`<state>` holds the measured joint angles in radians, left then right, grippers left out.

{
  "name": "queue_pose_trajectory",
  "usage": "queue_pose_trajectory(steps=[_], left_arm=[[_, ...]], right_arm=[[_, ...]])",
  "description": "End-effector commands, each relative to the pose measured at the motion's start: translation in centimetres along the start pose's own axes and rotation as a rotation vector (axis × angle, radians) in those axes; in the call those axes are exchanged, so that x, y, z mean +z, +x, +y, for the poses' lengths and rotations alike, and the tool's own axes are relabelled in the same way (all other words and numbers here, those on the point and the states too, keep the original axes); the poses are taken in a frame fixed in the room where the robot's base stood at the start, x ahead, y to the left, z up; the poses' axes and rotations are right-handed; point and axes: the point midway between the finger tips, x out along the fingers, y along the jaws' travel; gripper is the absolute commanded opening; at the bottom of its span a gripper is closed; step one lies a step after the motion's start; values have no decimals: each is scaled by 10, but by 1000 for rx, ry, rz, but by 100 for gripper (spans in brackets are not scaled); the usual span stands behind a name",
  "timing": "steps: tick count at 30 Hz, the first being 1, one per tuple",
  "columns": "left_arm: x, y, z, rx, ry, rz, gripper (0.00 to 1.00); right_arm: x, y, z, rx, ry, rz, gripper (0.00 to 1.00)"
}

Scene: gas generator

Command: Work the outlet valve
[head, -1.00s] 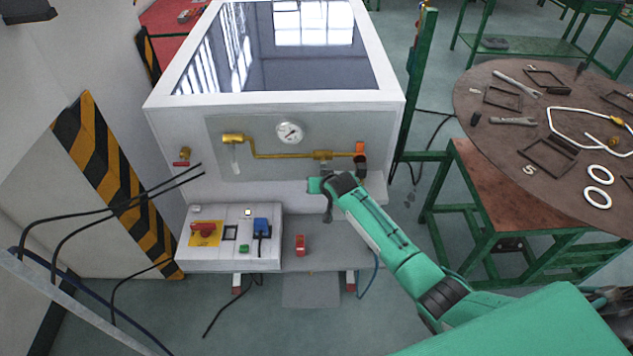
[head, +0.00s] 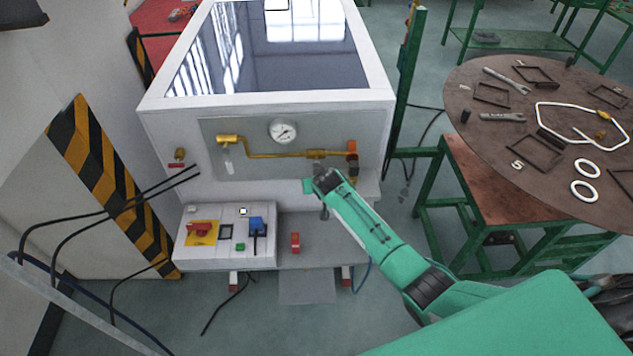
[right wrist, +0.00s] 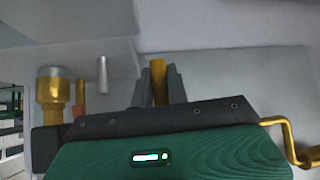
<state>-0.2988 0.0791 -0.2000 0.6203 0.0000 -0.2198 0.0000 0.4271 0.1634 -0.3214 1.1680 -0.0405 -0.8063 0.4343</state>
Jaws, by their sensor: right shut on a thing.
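The outlet valve is on the brass pipe (head: 275,155) on the front panel of the white generator cabinet; its brass body (head: 316,154) shows just above my right gripper. My right gripper (head: 321,173) reaches up to it from below, its fingers mostly hidden by the wrist in the head view. In the right wrist view the dark fingers (right wrist: 160,88) are shut on an upright brass piece (right wrist: 158,78), which looks like the valve's handle. Its lower part is hidden behind the gripper body. My left gripper is not in view.
A pressure gauge (head: 283,131) sits above the pipe. An orange and dark fitting (head: 351,160) is at the pipe's right end. A control box (head: 227,250) with a red switch stands below left. A round table (head: 480,90) with tools is at the right.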

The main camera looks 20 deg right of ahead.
Motion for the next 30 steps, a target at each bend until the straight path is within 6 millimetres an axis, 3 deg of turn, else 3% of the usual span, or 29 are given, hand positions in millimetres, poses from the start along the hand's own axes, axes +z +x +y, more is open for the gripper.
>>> queue_pose_trajectory(steps=[1,3,4,17,30], left_arm=[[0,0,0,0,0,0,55],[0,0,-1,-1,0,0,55],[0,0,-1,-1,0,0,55],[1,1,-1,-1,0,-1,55],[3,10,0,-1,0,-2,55]], right_arm=[[1,0,1,3,-2,-3,22],[1,0,1,2,-2,-2,36],[1,0,1,2,-2,-2,38],[0,-6,0,0,0,0,38],[1,-62,1,0,0,2,38]])
